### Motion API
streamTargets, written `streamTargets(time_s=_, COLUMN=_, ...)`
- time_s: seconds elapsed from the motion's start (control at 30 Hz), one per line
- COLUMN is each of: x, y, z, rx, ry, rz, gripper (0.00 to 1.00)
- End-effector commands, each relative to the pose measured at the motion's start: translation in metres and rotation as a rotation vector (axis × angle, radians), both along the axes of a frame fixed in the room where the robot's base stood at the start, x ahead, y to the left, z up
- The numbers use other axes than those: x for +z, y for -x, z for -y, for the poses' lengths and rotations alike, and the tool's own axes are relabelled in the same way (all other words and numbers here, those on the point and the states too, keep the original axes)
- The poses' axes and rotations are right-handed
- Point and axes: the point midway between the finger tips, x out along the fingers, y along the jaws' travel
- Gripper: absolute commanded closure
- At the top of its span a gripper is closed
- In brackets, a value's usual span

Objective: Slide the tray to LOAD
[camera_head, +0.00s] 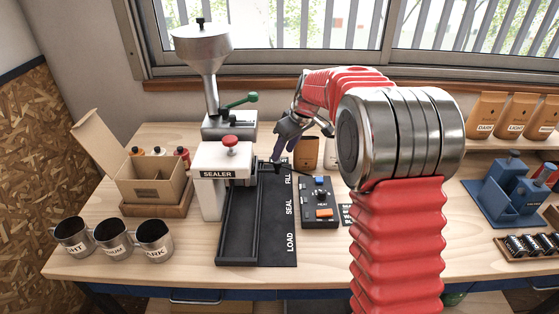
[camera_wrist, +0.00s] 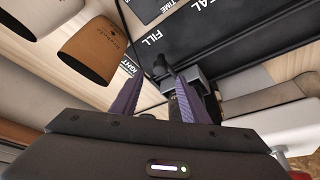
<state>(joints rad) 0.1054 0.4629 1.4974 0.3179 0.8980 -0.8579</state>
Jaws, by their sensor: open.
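The black track (camera_head: 279,225) runs along the bench, marked LOAD at the near end, SEAL in the middle and FILL at the far end. A small dark block with a knob, seemingly the tray (camera_head: 264,166), is at the FILL end, partly hidden by the sealer and my gripper. In the wrist view, the tray (camera_wrist: 197,78) shows as a dark grey block beyond my fingers. My gripper (camera_head: 278,155) is open above the FILL end, fingers pointing down. In the wrist view, my gripper (camera_wrist: 158,78) has its purple fingers apart, with the dark knob seen between them; contact cannot be told.
The white sealer (camera_head: 208,178) stands left of the track, with the hopper (camera_head: 203,50) behind it. A control box (camera_head: 320,203) stands close on the right. Brown bags (camera_head: 306,153) stand behind it. Metal cups (camera_head: 154,238) and a cardboard box (camera_head: 150,180) are at left.

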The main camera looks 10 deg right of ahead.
Motion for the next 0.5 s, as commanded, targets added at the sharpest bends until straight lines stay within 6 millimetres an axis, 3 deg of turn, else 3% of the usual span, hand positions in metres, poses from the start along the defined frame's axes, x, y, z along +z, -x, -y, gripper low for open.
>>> streamTargets(time_s=0.3, x=-0.044, y=-0.014, z=-0.011, rx=0.001, ry=-0.001, rz=-0.003, gripper=0.59)
streamTargets(time_s=0.5, x=-0.056, y=-0.019, z=-0.014, rx=0.000, ry=-0.001, rz=-0.001, gripper=0.59)
